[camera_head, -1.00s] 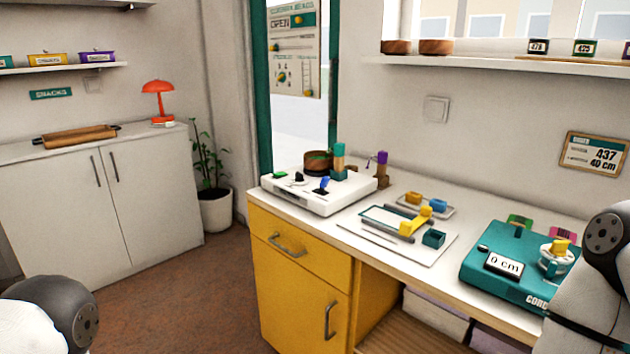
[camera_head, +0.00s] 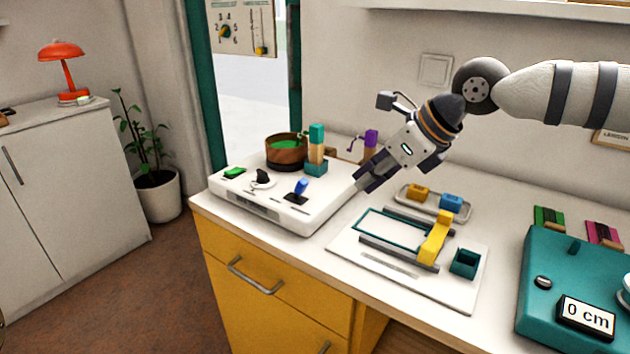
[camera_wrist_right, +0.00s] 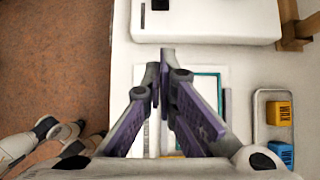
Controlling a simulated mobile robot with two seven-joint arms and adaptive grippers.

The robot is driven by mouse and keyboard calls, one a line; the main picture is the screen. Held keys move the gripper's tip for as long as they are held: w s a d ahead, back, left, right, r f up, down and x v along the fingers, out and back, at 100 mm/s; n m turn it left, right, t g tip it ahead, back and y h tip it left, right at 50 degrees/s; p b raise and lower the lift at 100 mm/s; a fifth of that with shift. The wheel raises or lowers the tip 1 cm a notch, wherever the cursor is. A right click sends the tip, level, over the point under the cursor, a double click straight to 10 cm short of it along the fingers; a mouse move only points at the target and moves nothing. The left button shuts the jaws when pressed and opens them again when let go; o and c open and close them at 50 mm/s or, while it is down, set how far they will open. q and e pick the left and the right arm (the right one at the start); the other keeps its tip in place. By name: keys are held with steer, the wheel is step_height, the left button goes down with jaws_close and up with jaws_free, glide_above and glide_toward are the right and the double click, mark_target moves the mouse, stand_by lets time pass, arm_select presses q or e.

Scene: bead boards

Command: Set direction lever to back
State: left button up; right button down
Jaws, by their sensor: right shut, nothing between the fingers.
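The white machine (camera_head: 330,205) stands on the counter. A lever with a blue handle (camera_head: 301,187) rises from a dark slot on its top. A black knob (camera_head: 262,178) and a green switch (camera_head: 235,172) are to its left; no label tells which control sets direction. My right gripper (camera_head: 366,182) is shut and empty, pointing down and left at the machine's right end, apart from the blue lever. In the right wrist view the purple fingers (camera_wrist_right: 165,80) meet near the machine's edge (camera_wrist_right: 205,38); the blue lever does not show there. My left gripper is not in view.
A wooden bowl (camera_head: 286,152) and a teal-and-orange post (camera_head: 316,145) stand at the machine's back. Right of it are a white board with a yellow slider (camera_head: 436,238), a tray with blocks (camera_head: 462,214) and a teal measuring device (camera_head: 560,262). Space above the machine's front is clear.

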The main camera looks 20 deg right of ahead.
mark_target(300, 189)
steer(key=x, duration=0.3)
steer(key=b+x, duration=0.1)
steer(key=x, duration=0.5)
steer(key=shift+s+f+b, duration=0.3)
steer(key=w+a, duration=0.1)
steer(key=w+a+r, duration=0.1)
steer(key=shift+w, duration=0.4)
steer(key=shift+w+a+r, duration=0.2)
steer(key=shift+w+a, duration=0.15)
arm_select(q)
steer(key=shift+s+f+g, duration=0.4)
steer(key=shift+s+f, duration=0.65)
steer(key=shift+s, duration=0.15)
